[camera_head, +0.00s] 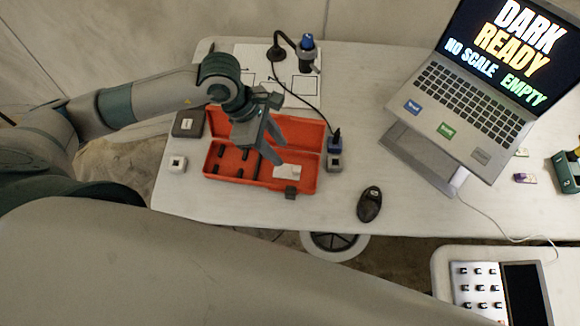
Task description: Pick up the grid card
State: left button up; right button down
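A small pale card-like piece (287,171) lies at the right end of the open orange case (212,172); it may be the grid card, but its markings are too small to read. My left gripper (262,158) reaches in from the left and hangs over the case, pointing down. Its fingers look apart, with nothing visible between them. The right fingertip is just up and left of the pale piece; I cannot tell its height above it. The gripper hides part of the case.
Dark slots line the case. A grey box (188,123) and white cube (177,163) stand left of it. A small device (334,160) and black mouse (370,204) are to the right, then a laptop (470,105). A cabled scope-like tool (307,52) stands behind.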

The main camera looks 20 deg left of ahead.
aim_at(294, 169)
pick_arm(q)
jog(key=p+x, duration=0.1)
jog(key=x, duration=0.3)
jog(key=shift+d+f, duration=0.15)
jog(key=shift+f, duration=0.4)
jog(key=shift+w+d+f+p, duration=0.1)
jog(key=shift+f+p, duration=0.15)
jog(key=shift+p, duration=0.25)
jog(key=p+x, duration=0.2)
jog(key=x, duration=0.1)
jog(key=shift+w+f, duration=0.15)
jog(key=shift+f, duration=0.25)
jog(key=shift+d+f, duration=0.15)
jog(key=shift+f, duration=0.3)
grip_shut()
